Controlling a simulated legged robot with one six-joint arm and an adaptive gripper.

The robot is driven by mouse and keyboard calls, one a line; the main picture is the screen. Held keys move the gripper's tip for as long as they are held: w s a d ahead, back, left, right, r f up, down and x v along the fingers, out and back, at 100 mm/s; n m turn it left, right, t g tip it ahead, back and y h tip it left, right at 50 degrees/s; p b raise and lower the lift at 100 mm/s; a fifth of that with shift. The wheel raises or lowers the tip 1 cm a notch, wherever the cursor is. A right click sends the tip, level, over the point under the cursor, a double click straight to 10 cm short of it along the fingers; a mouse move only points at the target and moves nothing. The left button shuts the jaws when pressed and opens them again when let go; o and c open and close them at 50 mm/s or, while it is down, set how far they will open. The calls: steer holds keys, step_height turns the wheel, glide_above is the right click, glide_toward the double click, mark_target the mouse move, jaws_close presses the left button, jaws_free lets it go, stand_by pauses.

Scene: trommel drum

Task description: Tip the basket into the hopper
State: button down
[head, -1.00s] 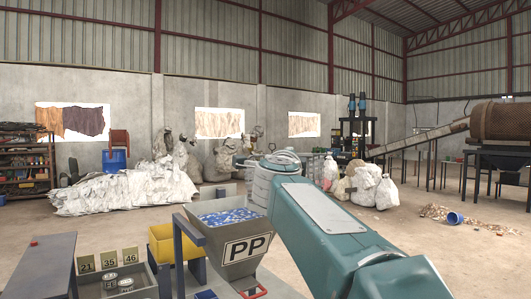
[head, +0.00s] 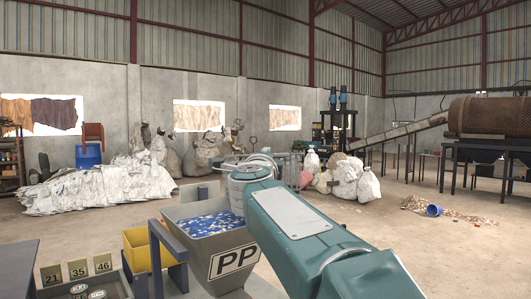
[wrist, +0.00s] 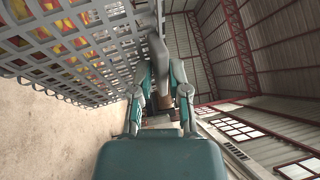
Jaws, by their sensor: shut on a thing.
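The grey lattice basket (wrist: 75,45) fills the upper left of the wrist view, with red and yellow pieces showing through its holes. My gripper (wrist: 160,80) is shut on a grey part at the basket's side, probably its handle. In the head view the gripper is hidden behind my arm, and the basket is mostly or wholly hidden there too. The grey hopper (head: 232,257), marked PP, stands at the lower middle, just left of my arm. Blue and white flakes lie in it.
A yellow bin (head: 136,250) and a blue frame (head: 168,250) stand left of the hopper. White sacks (head: 345,180) and a heap of white sheeting (head: 98,186) lie farther back. The trommel drum (head: 492,116) is at the right. The floor between is mostly open.

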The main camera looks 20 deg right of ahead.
steer(key=a+f+n+t+y, duration=0.2)
steer(key=n+y, duration=0.4)
steer(key=n, duration=0.9)
steer(key=a+f+n+t+y, duration=0.1)
steer(key=a+f+n+y, duration=0.3)
steer(key=n, duration=1)
steer(key=shift+w+a+f+n+t+y, duration=0.2)
steer(key=shift+w+a+n+t+y, duration=0.15)
steer(key=shift+a+y, duration=1.05)
steer(key=shift+d, duration=0.25)
